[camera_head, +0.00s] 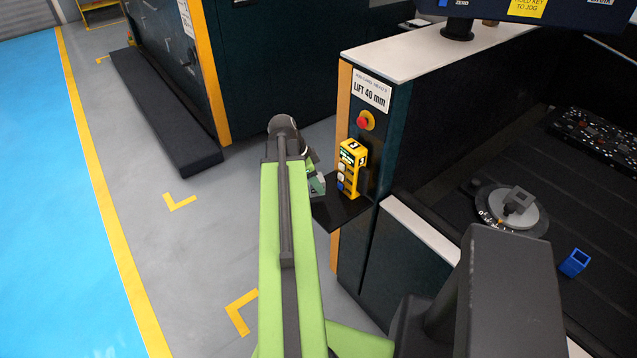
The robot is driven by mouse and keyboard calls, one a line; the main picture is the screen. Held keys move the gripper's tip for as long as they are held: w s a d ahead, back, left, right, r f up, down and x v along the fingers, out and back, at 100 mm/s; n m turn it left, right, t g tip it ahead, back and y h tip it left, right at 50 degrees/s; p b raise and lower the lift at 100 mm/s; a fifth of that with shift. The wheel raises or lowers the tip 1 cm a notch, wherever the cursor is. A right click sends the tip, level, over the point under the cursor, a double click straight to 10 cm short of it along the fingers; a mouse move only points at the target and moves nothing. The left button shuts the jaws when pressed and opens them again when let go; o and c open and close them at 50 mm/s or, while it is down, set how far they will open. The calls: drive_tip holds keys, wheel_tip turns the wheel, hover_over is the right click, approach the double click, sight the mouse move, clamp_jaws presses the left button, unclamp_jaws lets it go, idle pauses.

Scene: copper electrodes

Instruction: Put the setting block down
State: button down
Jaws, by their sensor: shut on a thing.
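My gripper (314,178) is at the end of my green arm, left of the small black shelf on the machine's side. It is partly hidden behind the arm and looks shut. A small grey-green piece (318,187) shows at its tip, over the shelf's left edge. I take this to be the setting block, but its shape is mostly hidden and I cannot tell whether it touches the shelf. The black shelf (336,212) is bare towards its front.
A yellow button box (352,158) stands at the shelf's back right, close to my gripper. A red stop button (366,121) and a "LIFT 40 mm" label (370,93) are above. A blue block (575,262) and a round grey fixture (512,211) are on the machine bed at right.

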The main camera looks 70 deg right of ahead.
drive_tip(key=shift+f, duration=0.15)
drive_tip(key=shift+f+b, duration=1.9)
drive_tip(key=shift+f, duration=0.05)
drive_tip(key=c, duration=0.7)
unclamp_jaws()
drive_tip(key=shift+r, duration=0.1)
drive_tip(key=p+v, duration=1.1)
drive_tip(key=v, duration=0.1)
drive_tip(key=shift+r, duration=0.1)
